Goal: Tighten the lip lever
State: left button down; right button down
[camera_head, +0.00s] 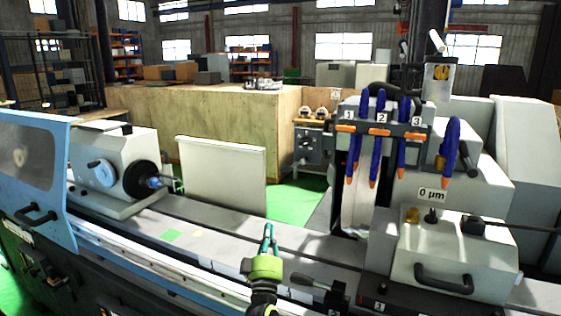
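The cylindrical grinder (200,236) runs across the lower part of the head view. A dark lever (308,283) with a light tip sits on its front at the lower middle, near number labels. I cannot tell whether this is the lip lever. My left gripper (269,238) is just left of this lever and above the machine bed, with its teal fingers pointing up and away. A small gap seems to lie between the fingers, but their opening is unclear. No contact with the lever shows. My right gripper is not in view.
The workhead (115,170) stands on the left behind a blue door (35,160). Blue coolant hoses (403,140) hang at the right. The tailstock-like housing (455,255) with a black handle is at the lower right. The bed between them is mostly clear.

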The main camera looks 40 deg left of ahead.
aim_at(285, 169)
jog(key=i+j, duration=0.75)
jog(key=j, duration=0.2)
